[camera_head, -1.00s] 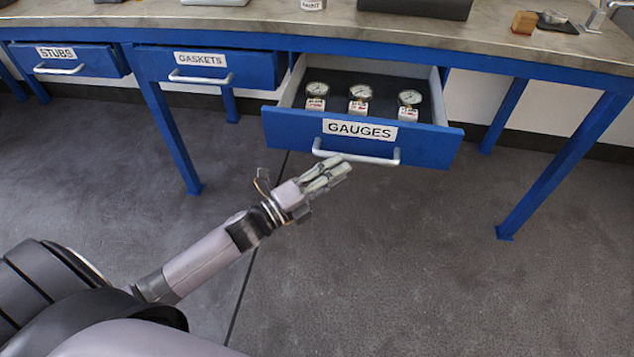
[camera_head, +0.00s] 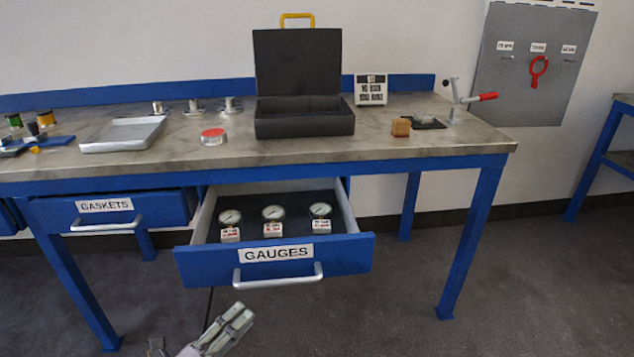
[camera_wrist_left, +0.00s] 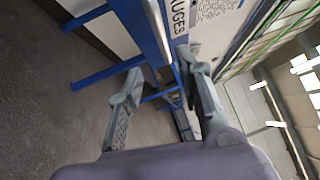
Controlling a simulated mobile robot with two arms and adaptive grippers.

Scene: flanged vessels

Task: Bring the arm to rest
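My left gripper (camera_head: 243,312) is at the bottom of the head view, empty, in front of the open GAUGES drawer (camera_head: 200,262). It is below and a little left of the drawer's handle (camera_head: 278,282), apart from it. In the left wrist view the two fingers of the left gripper (camera_wrist_left: 159,65) stand apart with nothing between them. The drawer's label (camera_wrist_left: 179,18) shows beyond them. Most of the left arm is out of the head view. My right gripper is in neither view.
The drawer holds three gauges (camera_head: 273,219) and sticks out from the blue workbench (camera_head: 400,165). The GASKETS drawer (camera_head: 160,207) is left of it. On the bench are an open black case (camera_head: 303,126), a metal tray (camera_head: 95,146) and a wooden block (camera_head: 401,127). Floor in front is clear.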

